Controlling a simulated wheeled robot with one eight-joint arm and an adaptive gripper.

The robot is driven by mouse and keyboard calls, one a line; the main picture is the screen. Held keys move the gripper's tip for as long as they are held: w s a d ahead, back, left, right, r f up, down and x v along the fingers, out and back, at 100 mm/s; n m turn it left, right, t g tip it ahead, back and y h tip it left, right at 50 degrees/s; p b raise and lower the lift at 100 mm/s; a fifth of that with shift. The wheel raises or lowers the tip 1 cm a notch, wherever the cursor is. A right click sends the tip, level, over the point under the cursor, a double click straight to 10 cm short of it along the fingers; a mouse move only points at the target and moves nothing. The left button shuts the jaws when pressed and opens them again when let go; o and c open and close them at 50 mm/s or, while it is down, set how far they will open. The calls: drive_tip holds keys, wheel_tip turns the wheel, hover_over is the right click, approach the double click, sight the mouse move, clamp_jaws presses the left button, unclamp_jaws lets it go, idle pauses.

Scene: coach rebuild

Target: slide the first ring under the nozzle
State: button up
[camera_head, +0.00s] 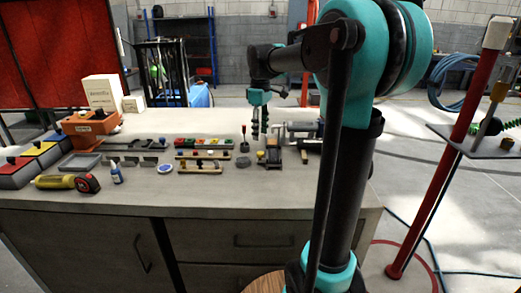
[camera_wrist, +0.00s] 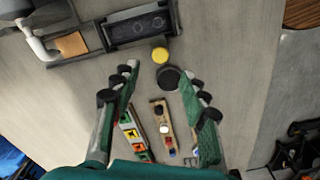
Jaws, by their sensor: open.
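My gripper (camera_head: 258,132) hangs fingers down above the back half of the workbench. In the wrist view my gripper (camera_wrist: 157,80) is open, its two fingers wide apart with nothing held. A dark round disc (camera_wrist: 168,79) lies on the bench between the fingertips, nearer the right one. A smaller yellow disc (camera_wrist: 160,55) lies just beyond it. A pale curved pipe (camera_wrist: 40,46), perhaps the nozzle, reaches toward an orange-brown pad (camera_wrist: 71,44) on a dark fixture at upper left. I cannot tell which disc, if either, is the first ring.
Two racks stand near the fingers, one with coloured blocks (camera_wrist: 130,130), one wooden with round pegs (camera_wrist: 160,128). A dark framed panel (camera_wrist: 138,27) lies beyond the yellow disc. The bench's front right is clear.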

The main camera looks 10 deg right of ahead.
sight(260, 152)
wheel_tip(260, 152, down, 8)
drive_tip(key=shift+r, duration=0.1)
idle(0.4)
clamp_jaws()
